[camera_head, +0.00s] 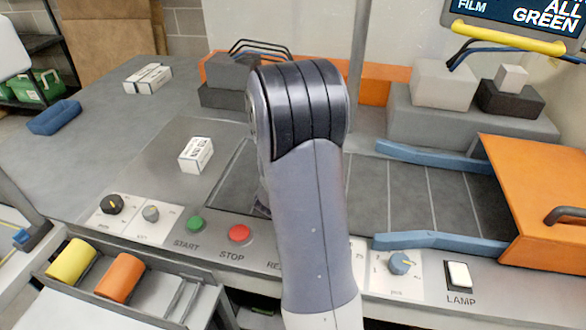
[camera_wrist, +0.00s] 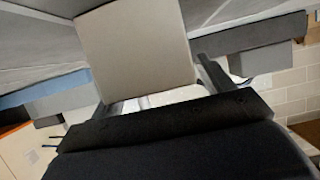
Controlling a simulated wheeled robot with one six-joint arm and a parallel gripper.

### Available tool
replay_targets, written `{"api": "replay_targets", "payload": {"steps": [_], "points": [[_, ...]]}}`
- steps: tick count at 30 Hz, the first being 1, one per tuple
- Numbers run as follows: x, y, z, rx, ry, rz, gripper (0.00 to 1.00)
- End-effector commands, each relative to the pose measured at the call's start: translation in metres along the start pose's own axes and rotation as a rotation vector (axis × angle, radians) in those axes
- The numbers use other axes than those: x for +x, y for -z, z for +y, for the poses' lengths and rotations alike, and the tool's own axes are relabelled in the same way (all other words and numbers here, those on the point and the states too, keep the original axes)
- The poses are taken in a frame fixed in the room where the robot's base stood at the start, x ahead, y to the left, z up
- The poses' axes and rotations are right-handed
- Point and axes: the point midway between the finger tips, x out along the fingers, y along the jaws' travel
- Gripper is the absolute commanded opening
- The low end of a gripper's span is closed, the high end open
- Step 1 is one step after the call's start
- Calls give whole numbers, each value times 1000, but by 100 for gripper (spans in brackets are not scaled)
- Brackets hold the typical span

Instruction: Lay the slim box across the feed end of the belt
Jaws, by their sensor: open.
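The belt (camera_head: 405,195) has dark segments and runs from behind my arm to an orange hood on the right. A small white box with black print (camera_head: 196,155) lies on the grey deck left of the belt. Two similar white boxes (camera_head: 148,78) lie side by side farther back on the left. I cannot tell which, if any, is the slim box. My gripper (camera_wrist: 150,87) is open in the wrist view; my arm hides it in the head view. A pale flat-faced block (camera_wrist: 135,45) shows between and beyond its fingers; contact cannot be told.
Blue guide rails (camera_head: 440,241) flank the belt before the orange hood (camera_head: 545,200). A control panel with a green button (camera_head: 195,223), a red button (camera_head: 239,233) and knobs runs along the front. Grey blocks (camera_head: 443,84) stand behind. The left table is largely clear.

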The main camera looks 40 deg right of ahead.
Motion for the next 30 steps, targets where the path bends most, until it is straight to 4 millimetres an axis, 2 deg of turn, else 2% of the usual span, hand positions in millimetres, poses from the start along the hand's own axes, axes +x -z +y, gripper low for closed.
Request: {"api": "replay_targets", "payload": {"steps": [8, 11, 21, 25, 30], "points": [[-5, 4, 0, 0, 1, 1, 76], [-20, 4, -1, 0, 3, 1, 76], [-91, 5, -1, 0, 5, 2, 76], [-109, 4, -1, 0, 3, 1, 76], [-120, 3, 0, 0, 1, 1, 76]]}}
